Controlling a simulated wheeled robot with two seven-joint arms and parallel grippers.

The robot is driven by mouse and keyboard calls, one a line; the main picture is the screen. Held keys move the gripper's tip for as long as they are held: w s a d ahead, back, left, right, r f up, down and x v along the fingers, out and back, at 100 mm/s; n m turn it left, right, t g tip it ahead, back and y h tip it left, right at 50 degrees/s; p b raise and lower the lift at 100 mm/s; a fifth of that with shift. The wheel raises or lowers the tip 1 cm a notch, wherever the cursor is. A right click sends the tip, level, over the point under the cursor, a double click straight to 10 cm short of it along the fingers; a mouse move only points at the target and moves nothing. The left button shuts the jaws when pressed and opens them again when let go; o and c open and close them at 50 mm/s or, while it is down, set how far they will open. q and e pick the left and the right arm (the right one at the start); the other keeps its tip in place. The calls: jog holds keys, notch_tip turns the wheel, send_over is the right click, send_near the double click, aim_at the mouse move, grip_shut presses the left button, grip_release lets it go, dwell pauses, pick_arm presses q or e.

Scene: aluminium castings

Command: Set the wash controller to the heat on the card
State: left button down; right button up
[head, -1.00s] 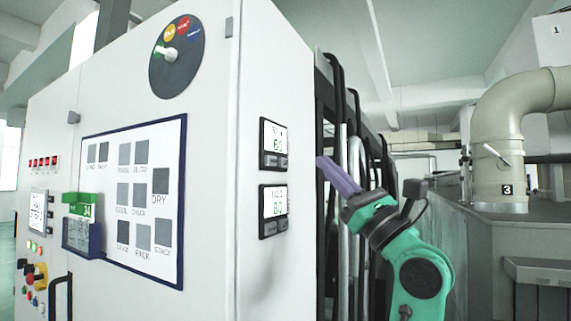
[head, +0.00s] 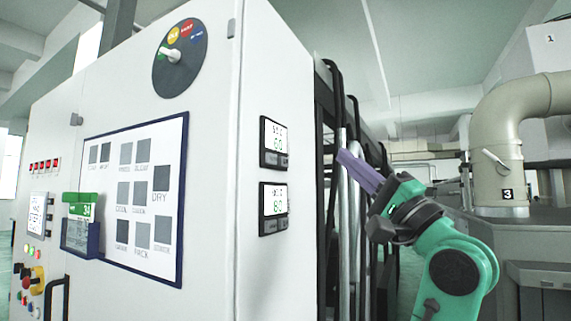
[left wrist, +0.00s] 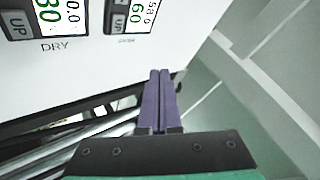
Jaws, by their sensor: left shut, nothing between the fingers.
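Two small controllers are mounted on the white cabinet's side face. The upper controller (head: 273,142) shows a green 60; the lower controller (head: 273,209) shows a green 80. In the left wrist view, the controller showing 80 (left wrist: 48,18) has DRY printed below it. The one showing 60 (left wrist: 130,16) has a label too small to read. Both have an UP button. My left gripper (head: 343,155), with purple fingers, is shut and empty, to the right of the controllers and apart from them. Its fingers also show in the left wrist view (left wrist: 159,75). My right gripper is out of view.
A panel of grey squares (head: 135,198), a green and blue holder (head: 80,236), a white card (head: 39,214) with unclear print and a dial (head: 180,58) are on the cabinet front. Dark frame bars and pale pipes (head: 343,210) stand close behind my left gripper.

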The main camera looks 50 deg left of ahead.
aim_at(284, 162)
pick_arm(q)
jog(key=s+a+b, duration=0.1)
jog(key=s+a, duration=0.2)
jog(key=a, duration=0.5)
jog(key=shift+a+b, duration=0.15)
jog(key=shift+b, duration=0.2)
jog(key=shift+a, duration=0.1)
dwell(1.6)
jog(key=shift+s+a, duration=0.1)
jog(key=shift+a, duration=0.25)
jog(key=shift+s+a+b, duration=0.15)
jog(key=shift+a+b, duration=0.15)
jog(key=shift+a, duration=0.05)
dwell(0.5)
dwell(0.4)
jog(key=shift+w+d, duration=0.25)
jog(key=shift+d, duration=0.5)
